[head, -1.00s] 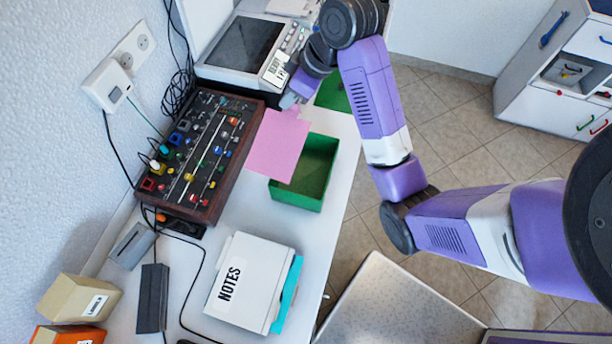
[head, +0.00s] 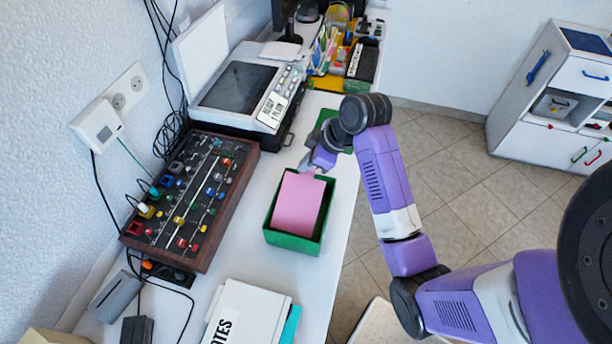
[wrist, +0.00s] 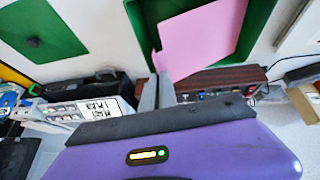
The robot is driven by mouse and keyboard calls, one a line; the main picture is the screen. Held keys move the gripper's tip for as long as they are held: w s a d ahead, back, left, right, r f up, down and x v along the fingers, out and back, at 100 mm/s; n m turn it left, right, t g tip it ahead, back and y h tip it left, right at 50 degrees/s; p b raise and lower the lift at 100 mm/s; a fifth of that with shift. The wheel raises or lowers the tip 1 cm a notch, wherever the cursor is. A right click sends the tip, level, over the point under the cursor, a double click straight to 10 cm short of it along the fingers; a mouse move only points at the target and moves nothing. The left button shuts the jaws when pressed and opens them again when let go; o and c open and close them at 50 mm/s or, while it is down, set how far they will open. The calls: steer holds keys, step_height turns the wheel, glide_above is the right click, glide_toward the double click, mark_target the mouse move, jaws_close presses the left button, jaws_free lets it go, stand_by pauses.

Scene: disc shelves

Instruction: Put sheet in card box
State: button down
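The pink sheet (head: 298,203) lies tilted over the opening of the green card box (head: 269,229), mostly within its rim. Whether it touches the bottom cannot be told. My gripper (head: 307,166) is at the box's far edge, by the top end of the sheet. In the wrist view, the narrow grey fingers (wrist: 158,74) are close together at a corner of the pink sheet (wrist: 202,38) and appear shut on it. The green box (wrist: 253,35) shows behind the sheet there.
A flat green piece (head: 329,121) lies beyond the box, partly behind my arm. A knobbed panel (head: 190,200) is left of the box, a scanner-like machine (head: 238,88) behind, and a NOTES binder (head: 248,312) in front. The table's right edge is close to the box.

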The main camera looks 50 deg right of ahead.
mark_target(310, 174)
steer(key=shift+f, duration=2.9)
steer(key=shift+f, duration=0.15)
steer(key=c, duration=1.9)
jaws_free()
steer(key=shift+c, duration=0.2)
